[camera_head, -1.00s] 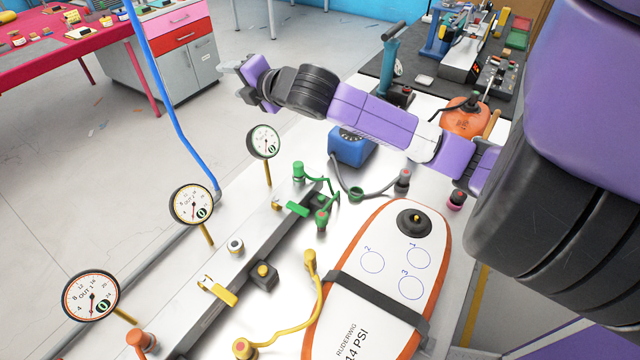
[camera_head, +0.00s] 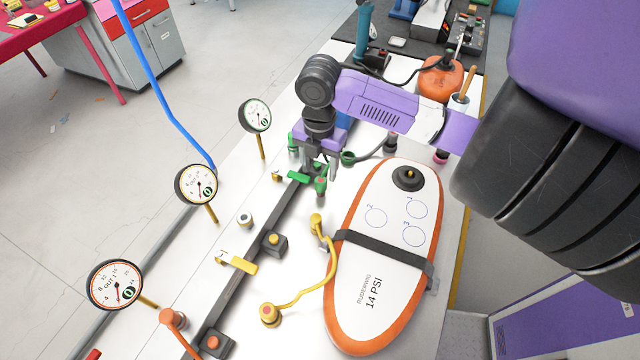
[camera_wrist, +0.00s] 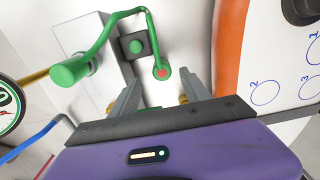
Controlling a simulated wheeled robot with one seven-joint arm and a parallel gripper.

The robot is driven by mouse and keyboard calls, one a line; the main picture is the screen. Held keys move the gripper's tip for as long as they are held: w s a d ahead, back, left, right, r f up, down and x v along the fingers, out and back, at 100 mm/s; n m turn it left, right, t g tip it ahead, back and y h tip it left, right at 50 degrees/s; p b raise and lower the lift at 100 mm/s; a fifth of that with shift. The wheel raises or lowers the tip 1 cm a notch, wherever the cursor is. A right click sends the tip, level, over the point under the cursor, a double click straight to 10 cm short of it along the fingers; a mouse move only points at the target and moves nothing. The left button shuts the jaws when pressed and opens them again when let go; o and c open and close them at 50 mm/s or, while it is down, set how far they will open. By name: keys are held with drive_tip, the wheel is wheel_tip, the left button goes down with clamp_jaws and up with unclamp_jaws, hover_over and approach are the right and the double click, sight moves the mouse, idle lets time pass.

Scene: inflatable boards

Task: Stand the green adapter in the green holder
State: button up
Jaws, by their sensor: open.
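The green adapter (camera_wrist: 161,71), a small green fitting with a red end, is on the light bench top and joined to a green hose. It also shows in the head view (camera_head: 320,187), just below my gripper (camera_head: 320,175). In the wrist view my gripper (camera_wrist: 161,94) is open, its two fingers spread either side of the adapter's line, with nothing held. The green holder (camera_wrist: 136,46) looks like a dark square block with a green round centre, up and left of the adapter. My gripper hides it in the head view. Whether the fingers reach the adapter's height is unclear.
The green hose (camera_wrist: 103,40) arches past the holder to a larger green fitting (camera_wrist: 71,72). A strapped white-and-orange board (camera_head: 380,270) lies right of the adapter. A dark rail, yellow hose (camera_head: 325,275) and several gauges stand nearby. A green lever (camera_head: 298,177) sits beside the gripper.

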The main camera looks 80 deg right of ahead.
sight(321, 180)
drive_tip(key=shift+s+f+p, duration=0.2)
drive_tip(key=shift+f+p, duration=0.45)
drive_tip(key=shift+f, duration=2)
clamp_jaws()
